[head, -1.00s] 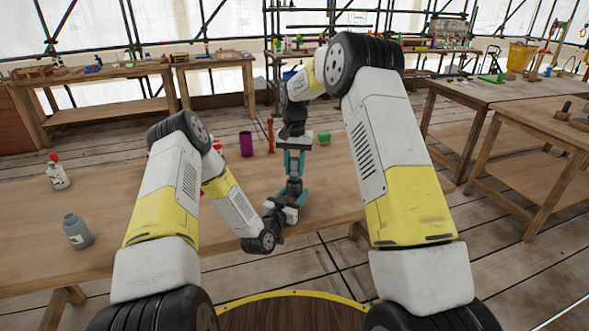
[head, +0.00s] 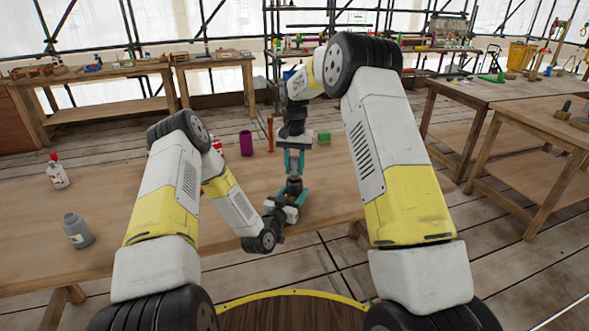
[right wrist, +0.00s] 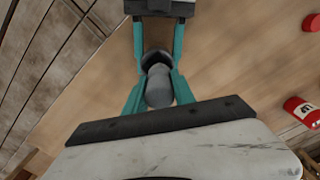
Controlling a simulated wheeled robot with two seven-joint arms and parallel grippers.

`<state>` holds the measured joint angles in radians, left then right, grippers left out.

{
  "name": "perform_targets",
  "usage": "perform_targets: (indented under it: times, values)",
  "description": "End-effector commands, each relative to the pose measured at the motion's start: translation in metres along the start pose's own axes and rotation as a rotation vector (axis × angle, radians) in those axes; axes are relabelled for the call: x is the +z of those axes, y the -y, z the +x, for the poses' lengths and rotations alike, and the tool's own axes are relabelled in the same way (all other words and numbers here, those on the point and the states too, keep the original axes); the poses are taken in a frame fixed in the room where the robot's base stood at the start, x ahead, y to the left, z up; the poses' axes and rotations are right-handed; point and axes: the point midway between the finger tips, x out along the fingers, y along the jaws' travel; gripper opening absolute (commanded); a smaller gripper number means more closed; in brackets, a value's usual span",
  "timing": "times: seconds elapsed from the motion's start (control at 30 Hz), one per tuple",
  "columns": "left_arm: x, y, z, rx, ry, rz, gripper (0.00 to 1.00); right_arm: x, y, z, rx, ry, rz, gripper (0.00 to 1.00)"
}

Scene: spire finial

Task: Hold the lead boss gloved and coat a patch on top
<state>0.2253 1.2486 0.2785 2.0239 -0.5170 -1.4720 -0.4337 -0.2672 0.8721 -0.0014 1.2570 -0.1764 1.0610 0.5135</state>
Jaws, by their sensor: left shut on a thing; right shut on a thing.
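My left gripper (head: 296,197) is low over the front of the wooden table, its teal fingers shut on a small dark grey rounded piece (head: 294,186), which looks like the lead boss. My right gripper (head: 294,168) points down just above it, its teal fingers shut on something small. In the right wrist view a lighter grey rounded piece (right wrist: 158,88) sits between the near teal fingers. A darker round piece (right wrist: 156,60) lies right against it, between the far fingers. I cannot tell where one piece ends and the other begins, nor whether a patch is coated.
A red can (right wrist: 301,112) lies in the right wrist view. The table's right side is mostly clear.

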Motion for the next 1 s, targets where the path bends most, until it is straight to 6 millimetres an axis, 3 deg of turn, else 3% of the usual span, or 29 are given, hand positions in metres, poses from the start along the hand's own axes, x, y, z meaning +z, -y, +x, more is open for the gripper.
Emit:
perform_targets:
  times: [0.5,1.0]
  values:
    - [0.000,0.000,0.000,0.000,0.000,0.000,0.06,0.021,-0.004,-0.001,0.000,-0.001,0.000,0.00]
    - [0.000,0.000,0.000,0.000,0.000,0.000,0.06,0.000,0.000,0.001,0.000,-0.002,0.001,0.00]
